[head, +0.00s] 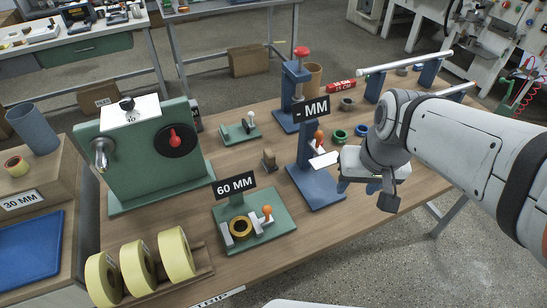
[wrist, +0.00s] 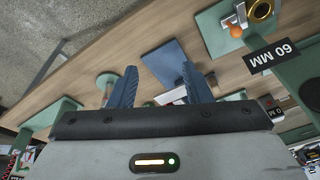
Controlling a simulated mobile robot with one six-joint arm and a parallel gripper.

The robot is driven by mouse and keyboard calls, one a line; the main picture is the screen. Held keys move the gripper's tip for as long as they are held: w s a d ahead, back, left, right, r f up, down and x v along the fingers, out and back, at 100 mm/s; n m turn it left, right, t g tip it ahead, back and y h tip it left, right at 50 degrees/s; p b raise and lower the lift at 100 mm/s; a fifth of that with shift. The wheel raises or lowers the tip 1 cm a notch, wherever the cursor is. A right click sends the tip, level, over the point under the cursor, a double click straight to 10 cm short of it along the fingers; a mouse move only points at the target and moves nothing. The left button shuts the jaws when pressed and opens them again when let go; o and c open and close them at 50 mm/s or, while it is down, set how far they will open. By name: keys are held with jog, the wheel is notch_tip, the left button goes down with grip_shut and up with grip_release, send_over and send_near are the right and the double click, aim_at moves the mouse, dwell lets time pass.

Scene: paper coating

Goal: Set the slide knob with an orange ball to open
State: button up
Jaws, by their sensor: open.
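A green fixture (head: 276,229) with a "60 MM" sign (head: 235,185) stands near the table's front edge. It holds a yellow ring (head: 240,228) and a small knob with an orange ball (head: 267,210) at its right side. The orange ball also shows at the top right of the wrist view (wrist: 236,31). Another orange knob (head: 319,136) is on the blue "- MM" stand. My gripper (head: 358,187) is right of the blue stand, apart from both knobs. Its two blue fingers (wrist: 160,85) are spread, with nothing held between them.
The blue stand (head: 317,185) rises between my gripper and the green fixture. A green machine with a red knob (head: 175,138) stands at the left. Yellow rolls (head: 138,264) are at the front left. Green rings (head: 340,135) lie behind my gripper.

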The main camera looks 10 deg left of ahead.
jog(key=w+a+f+n+g+y+b, duration=0.1)
jog(key=w+a+f, duration=0.1)
jog(key=a+f, duration=0.25)
jog(key=w+a+f+n+g+b, duration=0.1)
jog(key=w+a+f, duration=0.2)
jog(key=a, duration=0.3)
jog(key=n+g, duration=0.1)
send_over(268, 207)
jog(key=d, duration=0.1)
notch_tip(268, 207, down, 4)
jog(key=f, duration=0.3)
jog(key=a+f, duration=0.1)
jog(key=f, duration=0.4)
jog(key=shift+a, duration=0.15)
grip_shut()
